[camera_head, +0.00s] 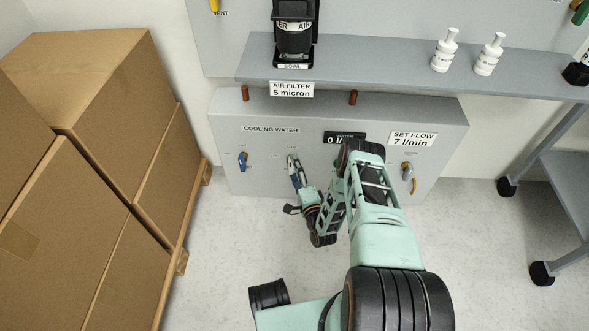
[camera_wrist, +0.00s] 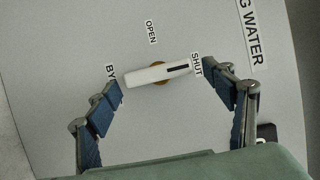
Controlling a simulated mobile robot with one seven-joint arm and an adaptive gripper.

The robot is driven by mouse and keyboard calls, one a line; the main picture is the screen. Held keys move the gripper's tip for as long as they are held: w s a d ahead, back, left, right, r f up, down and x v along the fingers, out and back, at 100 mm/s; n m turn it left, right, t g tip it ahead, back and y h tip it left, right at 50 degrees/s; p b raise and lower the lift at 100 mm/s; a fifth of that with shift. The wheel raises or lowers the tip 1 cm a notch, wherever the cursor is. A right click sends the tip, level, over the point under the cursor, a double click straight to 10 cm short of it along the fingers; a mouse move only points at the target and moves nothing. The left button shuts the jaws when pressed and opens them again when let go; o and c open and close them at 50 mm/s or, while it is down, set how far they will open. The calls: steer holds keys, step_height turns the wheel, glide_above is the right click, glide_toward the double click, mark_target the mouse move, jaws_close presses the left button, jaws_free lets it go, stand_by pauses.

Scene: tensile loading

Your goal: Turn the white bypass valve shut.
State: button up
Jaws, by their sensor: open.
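The white bypass valve handle (camera_wrist: 142,76) sits on a brass-coloured hub on the grey panel in the wrist view. It lies almost level, its dark-slotted right end beside the SHUT label and its left end near a partly hidden label reading "BY". The OPEN label is above it. My gripper (camera_wrist: 166,80) is open, with one finger to each side of the handle and no visible contact. In the head view, my gripper (camera_head: 295,176) is at the front of the cooling water panel and largely hides the valve.
A blue-handled valve (camera_head: 242,161) is left on the panel (camera_head: 225,130); another valve (camera_head: 407,170) is right, below the SET FLOW label. A grey shelf (camera_head: 390,65) overhangs the panel with two white bottles (camera_head: 445,50). Cardboard boxes (camera_head: 110,110) stand left. Some floor is clear.

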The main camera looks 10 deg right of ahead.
steer(key=shift+o, duration=0.6)
step_height(320, 180, up, 9)
steer(key=shift+w+r, duration=0.25)
steer(key=shift+r, duration=0.6)
steer(key=shift+c, duration=0.6)
steer(key=shift+f, duration=0.2)
steer(key=shift+c, duration=0.5)
